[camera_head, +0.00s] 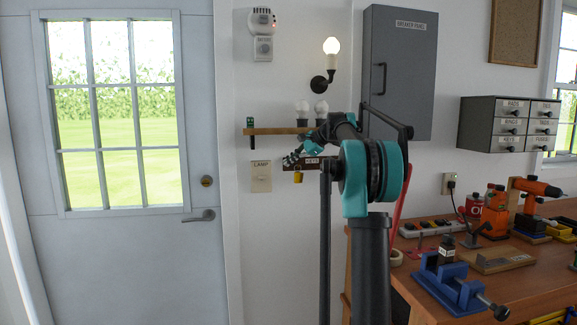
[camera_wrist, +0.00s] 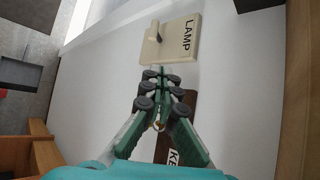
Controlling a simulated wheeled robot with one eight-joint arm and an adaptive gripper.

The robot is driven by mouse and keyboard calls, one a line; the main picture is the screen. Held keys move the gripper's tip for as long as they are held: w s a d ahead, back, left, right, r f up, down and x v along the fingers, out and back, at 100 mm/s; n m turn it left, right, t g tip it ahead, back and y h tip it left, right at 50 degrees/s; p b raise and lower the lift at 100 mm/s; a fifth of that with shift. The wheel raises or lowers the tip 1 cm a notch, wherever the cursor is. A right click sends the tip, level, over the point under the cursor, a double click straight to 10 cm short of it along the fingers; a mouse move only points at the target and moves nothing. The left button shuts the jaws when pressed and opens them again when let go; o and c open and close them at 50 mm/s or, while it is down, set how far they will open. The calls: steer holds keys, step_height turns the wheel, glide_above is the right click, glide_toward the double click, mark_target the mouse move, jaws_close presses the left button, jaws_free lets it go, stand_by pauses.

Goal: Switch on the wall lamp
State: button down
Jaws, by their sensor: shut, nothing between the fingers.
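The wall lamp (camera_head: 331,48) is a bulb on a dark bracket, and its bulb looks bright and glowing. The cream switch plate marked LAMP (camera_head: 261,178) is on the wall below a wooden shelf. In the wrist view the LAMP switch plate (camera_wrist: 180,48) is just beyond my fingertips, with a small toggle (camera_wrist: 157,37) sticking out. My gripper (camera_head: 291,160) is shut and empty, to the upper right of the plate. In the wrist view the closed fingers of my gripper (camera_wrist: 157,90) point at the plate, with a gap that I cannot judge exactly.
The wooden shelf (camera_head: 275,131) with bulbs is close above my gripper. A dark KEYS board (camera_head: 316,164) is beside it, partly hidden. A grey breaker panel (camera_head: 398,70) hangs right. A tool-covered workbench (camera_head: 520,285) stands at the right; a door (camera_head: 125,240) is at left.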

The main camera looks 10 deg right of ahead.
steer(key=s+a+f+n+g+h, duration=0.15)
steer(key=s+f+n, duration=0.25)
steer(key=s+f, duration=0.7)
steer(key=s+a+f+n+g+h, duration=0.1)
steer(key=s+a+f+n+h, duration=0.25)
steer(key=s+f, duration=0.8)
steer(key=s+d+f+n+h, duration=0.1)
steer(key=s+f+n, duration=0.2)
steer(key=s+f, duration=0.7)
steer(key=s+d+f+n+h, duration=0.2)
steer(key=s+f+n, duration=0.2)
steer(key=s+f, duration=0.6)
steer(key=s, duration=0.7)
steer(key=shift+s, duration=0.4)
